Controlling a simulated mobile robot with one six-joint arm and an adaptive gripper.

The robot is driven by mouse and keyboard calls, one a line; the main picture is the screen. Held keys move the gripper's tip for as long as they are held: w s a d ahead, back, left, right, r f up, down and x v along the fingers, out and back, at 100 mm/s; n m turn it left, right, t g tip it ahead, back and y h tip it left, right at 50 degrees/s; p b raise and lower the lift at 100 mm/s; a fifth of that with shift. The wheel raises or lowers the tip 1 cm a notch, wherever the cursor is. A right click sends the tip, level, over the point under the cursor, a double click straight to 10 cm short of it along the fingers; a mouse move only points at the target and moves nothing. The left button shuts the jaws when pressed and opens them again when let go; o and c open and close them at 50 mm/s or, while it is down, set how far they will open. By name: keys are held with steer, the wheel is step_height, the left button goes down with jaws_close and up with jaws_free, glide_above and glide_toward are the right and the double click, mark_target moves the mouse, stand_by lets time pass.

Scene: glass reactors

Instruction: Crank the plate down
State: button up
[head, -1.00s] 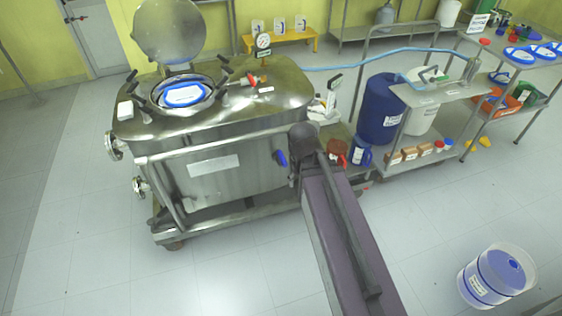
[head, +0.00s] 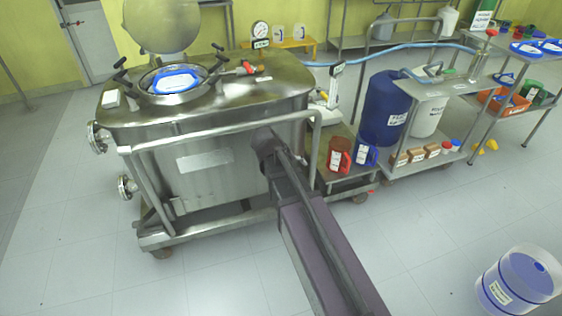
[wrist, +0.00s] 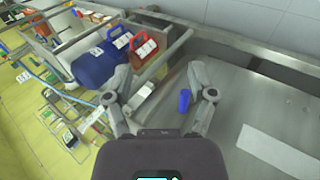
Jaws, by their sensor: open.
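A steel reactor vessel (head: 215,170) on a wheeled frame stands in the left half of the head view. Its front wall (wrist: 240,105) fills the right of the wrist view. A blue handle (wrist: 184,100) stands out from this wall; it may be the crank grip. My gripper (wrist: 160,72) is open and empty in the wrist view. The handle appears between the fingers, nearer the right one, with no visible contact. In the head view my arm hides the handle, and the fingers cannot be made out. I cannot identify the plate itself.
A frame rail (head: 220,130) runs across the vessel's front, close to my arm. A red jug (head: 339,155) and a blue jug (head: 365,154) stand on a low shelf to the right. A blue drum (head: 385,108) is behind them. The floor in front is mostly clear.

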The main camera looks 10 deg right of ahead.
steer(key=w+a+f+n+t+h+b, duration=0.2)
steer(key=w+a+f+b, duration=0.4)
steer(key=b, duration=0.6)
steer(key=w+a+f+n+t+h+b, duration=0.2)
steer(key=w+a+f+t+h+b, duration=0.3)
steer(key=w+b, duration=0.6)
steer(key=shift+a+f+h+b, duration=0.4)
steer(key=shift+a+f+b, duration=0.35)
steer(key=shift+b, duration=0.25)
steer(key=shift+d, duration=0.25)
steer(key=b+x, duration=0.1)
steer(key=x, duration=1.2)
steer(key=shift+w+d+f, duration=0.1)
steer(key=shift+w+d, duration=0.05)
steer(key=shift+d, duration=0.05)
jaws_close()
